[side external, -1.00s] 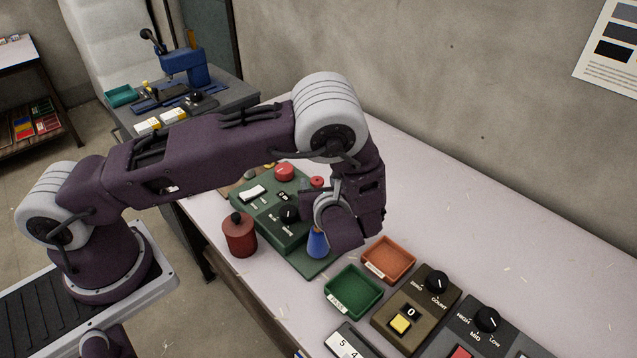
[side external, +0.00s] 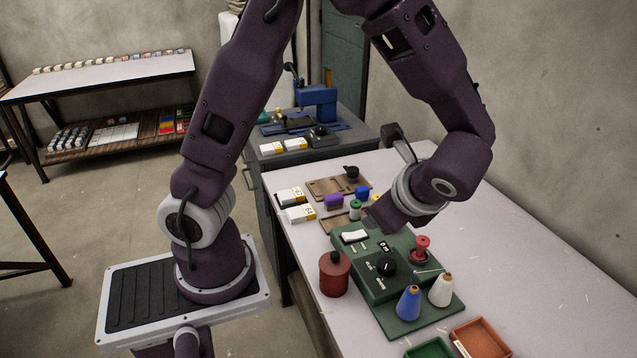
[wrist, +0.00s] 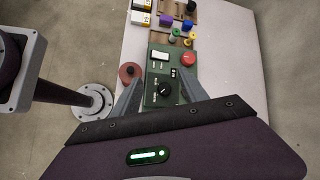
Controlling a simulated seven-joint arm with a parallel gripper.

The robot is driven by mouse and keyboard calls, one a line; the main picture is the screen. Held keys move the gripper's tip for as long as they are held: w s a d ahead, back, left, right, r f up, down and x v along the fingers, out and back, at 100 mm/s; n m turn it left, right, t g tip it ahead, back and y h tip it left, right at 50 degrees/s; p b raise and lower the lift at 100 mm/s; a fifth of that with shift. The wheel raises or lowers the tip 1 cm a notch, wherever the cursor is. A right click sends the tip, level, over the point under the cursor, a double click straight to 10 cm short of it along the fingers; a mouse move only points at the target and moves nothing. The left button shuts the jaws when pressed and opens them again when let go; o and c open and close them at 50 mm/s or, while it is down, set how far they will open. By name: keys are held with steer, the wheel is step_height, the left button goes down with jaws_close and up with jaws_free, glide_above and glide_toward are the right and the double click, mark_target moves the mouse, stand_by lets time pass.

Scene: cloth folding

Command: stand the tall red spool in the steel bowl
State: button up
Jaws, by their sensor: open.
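A blue cone (side external: 408,304) and a white cone (side external: 441,290) stand on the machine's near end. A red canister (side external: 335,277) stands at its left. Small coloured spools, including a green one (side external: 355,209), lie beyond. The table's right side (side external: 520,250) is clear.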

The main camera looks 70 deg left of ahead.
steer(key=s+d+r+n+t+h, duration=0.2)
steer(key=s+r+n+t+h, duration=0.1)
steer(key=s+r+n+h, duration=0.5)
steer(key=s+r+n, duration=0.3)
steer(key=s+n, duration=0.2)
steer(key=s, duration=0.1)
steer(key=shift+s+d+n+t, duration=0.25)
steer(key=shift+n+t, duration=0.15)
